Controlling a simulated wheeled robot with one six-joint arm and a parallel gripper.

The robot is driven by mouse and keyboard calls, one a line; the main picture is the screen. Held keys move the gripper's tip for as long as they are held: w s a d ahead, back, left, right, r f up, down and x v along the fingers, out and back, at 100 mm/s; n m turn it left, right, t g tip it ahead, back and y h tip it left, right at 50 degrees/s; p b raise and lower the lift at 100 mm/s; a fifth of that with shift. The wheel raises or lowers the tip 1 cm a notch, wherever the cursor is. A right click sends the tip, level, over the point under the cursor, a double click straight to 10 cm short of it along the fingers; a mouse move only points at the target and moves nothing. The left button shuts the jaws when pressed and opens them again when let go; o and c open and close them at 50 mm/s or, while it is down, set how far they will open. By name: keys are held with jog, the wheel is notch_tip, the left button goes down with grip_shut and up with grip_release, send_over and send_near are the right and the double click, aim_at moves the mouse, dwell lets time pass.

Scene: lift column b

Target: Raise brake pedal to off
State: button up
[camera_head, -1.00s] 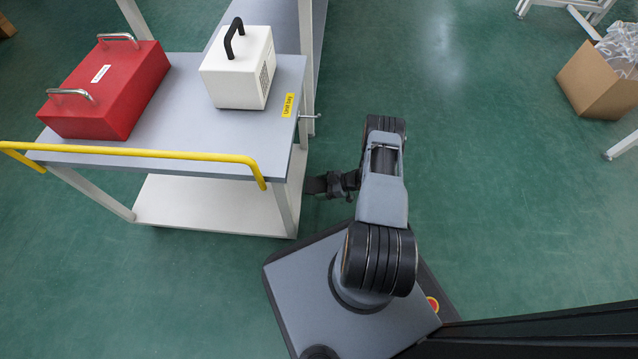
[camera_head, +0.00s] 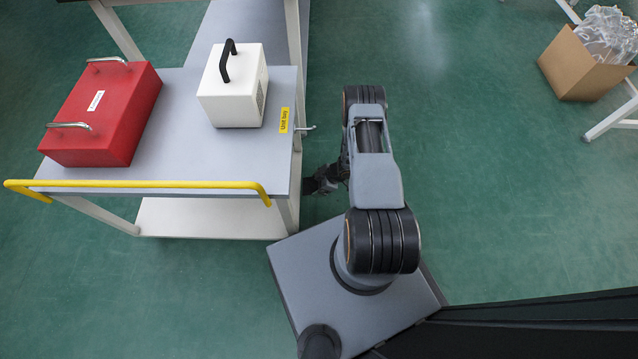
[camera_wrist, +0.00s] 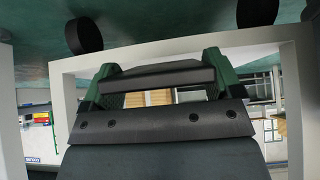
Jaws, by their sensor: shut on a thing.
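The grey-topped cart (camera_head: 215,160) with a yellow handle stands left of my arm. My gripper (camera_head: 320,182) is low at the cart's right side, beside its leg, partly hidden by my arm. In the wrist view, a dark flat bar, which looks like the brake pedal (camera_wrist: 158,77), lies across between the green-and-black fingers of my gripper (camera_wrist: 157,90). The gripper is shut on it. The pedal cannot be made out in the head view. Two dark round wheels (camera_wrist: 84,36) show near the top of the wrist view.
A red case (camera_head: 102,115) and a white unit (camera_head: 232,90) stand on the cart top, by a yellow label (camera_head: 284,120). A grey bench (camera_head: 245,30) is behind the cart. A cardboard box (camera_head: 580,68) is at upper right. The green floor right of my arm is clear.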

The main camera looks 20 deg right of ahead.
jog(key=shift+s+a, duration=0.1)
jog(key=shift+a, duration=0.1)
jog(key=o, duration=1.1)
jog(key=shift+d, duration=0.15)
jog(key=shift+d+r, duration=0.1)
jog(key=shift+r, duration=0.05)
jog(key=p+v, duration=0.5)
jog(key=v, duration=0.8)
jog(key=shift+r, duration=0.2)
